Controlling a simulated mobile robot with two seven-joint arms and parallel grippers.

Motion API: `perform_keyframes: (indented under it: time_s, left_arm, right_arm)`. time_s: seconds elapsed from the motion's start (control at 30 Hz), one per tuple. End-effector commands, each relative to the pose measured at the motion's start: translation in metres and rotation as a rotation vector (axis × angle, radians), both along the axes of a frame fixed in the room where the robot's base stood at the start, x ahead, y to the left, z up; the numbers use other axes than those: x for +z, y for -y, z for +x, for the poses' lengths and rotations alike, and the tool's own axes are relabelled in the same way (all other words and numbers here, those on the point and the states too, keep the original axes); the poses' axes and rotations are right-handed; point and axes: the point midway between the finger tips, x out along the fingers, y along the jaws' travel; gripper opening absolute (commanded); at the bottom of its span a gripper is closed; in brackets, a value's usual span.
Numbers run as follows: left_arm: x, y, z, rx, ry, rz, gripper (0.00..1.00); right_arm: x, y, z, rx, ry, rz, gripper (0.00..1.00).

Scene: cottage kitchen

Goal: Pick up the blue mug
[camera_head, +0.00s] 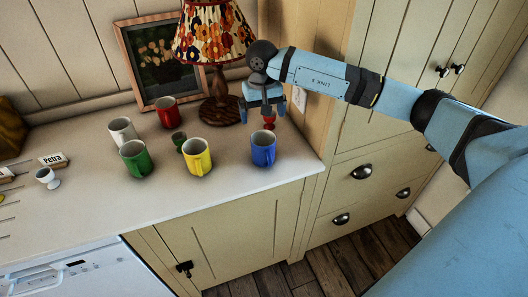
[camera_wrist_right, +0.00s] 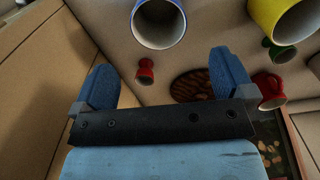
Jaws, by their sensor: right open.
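The blue mug (camera_head: 263,149) stands upright on the counter near its front right edge. In the right wrist view the blue mug (camera_wrist_right: 158,24) shows at the top, its pale inside facing the camera, beyond the fingertips. My right gripper (camera_head: 264,112) is above the counter, behind the blue mug and in front of the lamp base. It is open and empty, with its fingers apart in the right wrist view (camera_wrist_right: 160,78). A small red object (camera_head: 269,120) is on the counter below and behind the right gripper; it also shows between the fingers in the right wrist view (camera_wrist_right: 145,70). My left gripper is not in view.
A yellow mug (camera_head: 197,158) stands left of the blue one. Green (camera_head: 135,159), white (camera_head: 122,132) and red (camera_head: 167,112) mugs and a small dark green cup (camera_head: 179,140) are further left. A lamp (camera_head: 219,108) stands behind. A cupboard wall (camera_head: 308,90) bounds the right side.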

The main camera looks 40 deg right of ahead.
Motion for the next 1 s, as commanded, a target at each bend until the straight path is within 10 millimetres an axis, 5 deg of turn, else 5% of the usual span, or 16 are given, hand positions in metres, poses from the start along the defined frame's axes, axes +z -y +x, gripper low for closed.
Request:
perform_keyframes:
  time_s: [0.3, 1.0]
  left_arm:
    - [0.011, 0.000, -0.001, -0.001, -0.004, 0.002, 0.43]
    - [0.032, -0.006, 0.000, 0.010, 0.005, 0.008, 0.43]
  right_arm:
    - [-0.060, -0.001, -0.001, -0.002, -0.004, 0.004, 1.00]
    - [-0.125, 0.002, -0.004, -0.001, 0.000, 0.005, 1.00]
